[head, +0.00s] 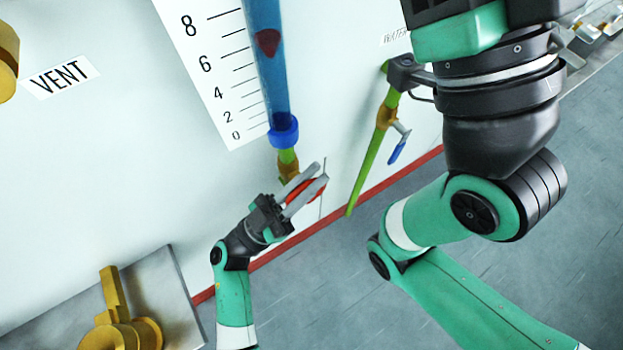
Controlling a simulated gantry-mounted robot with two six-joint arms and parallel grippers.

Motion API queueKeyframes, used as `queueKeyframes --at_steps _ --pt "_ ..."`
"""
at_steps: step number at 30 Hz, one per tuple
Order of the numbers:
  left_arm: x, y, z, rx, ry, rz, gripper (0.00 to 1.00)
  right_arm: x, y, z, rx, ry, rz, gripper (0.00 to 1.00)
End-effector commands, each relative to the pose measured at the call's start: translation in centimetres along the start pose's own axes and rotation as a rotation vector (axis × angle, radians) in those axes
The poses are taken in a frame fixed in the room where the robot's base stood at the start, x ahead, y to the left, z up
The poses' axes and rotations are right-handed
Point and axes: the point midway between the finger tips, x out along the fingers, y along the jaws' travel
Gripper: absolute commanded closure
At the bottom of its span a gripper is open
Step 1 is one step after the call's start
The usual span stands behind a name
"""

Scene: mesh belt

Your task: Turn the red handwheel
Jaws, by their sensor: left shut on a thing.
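The red handwheel (304,188) sits low on the white wall, just under the brass fitting at the foot of the blue gauge tube. Only parts of its red rim show between and beside my grey fingers. My left gripper (318,173) reaches up to it from the lower left and is shut on it. The fingers hide most of the wheel, so I cannot tell how far it is turned. My right arm's large links fill the right side of the view, and its gripper is out of view.
A blue gauge tube (267,60) rises above the wheel beside a number scale (212,65). A green pipe (367,165) with a blue-handled valve (398,147) stands to the right. A brass valve (120,325) is at lower left. The grey floor (330,290) looks clear.

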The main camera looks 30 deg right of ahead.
Motion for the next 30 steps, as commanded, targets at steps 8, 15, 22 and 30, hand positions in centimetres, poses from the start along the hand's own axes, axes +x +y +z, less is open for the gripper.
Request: queueKeyframes --at_steps 8,15,22,30 --pt "0.0 0.0 0.0 -0.001 -0.001 -0.001 1.0 0.0 0.0 0.0 0.0 0.0 0.0 0.5" --pt "0.0 0.0 0.0 -0.001 -0.001 -0.001 0.54 0.0 0.0 0.0 0.0 0.0 0.0 0.5" --pt "0.0 0.0 0.0 0.0 -0.001 0.0 0.54 0.0 0.0 0.0 0.0 0.0 0.0 0.5" --pt "2.4 0.1 -3.4 0.003 -0.001 0.001 0.54 2.0 0.0 -1.9 0.0 0.0 0.0 0.5"
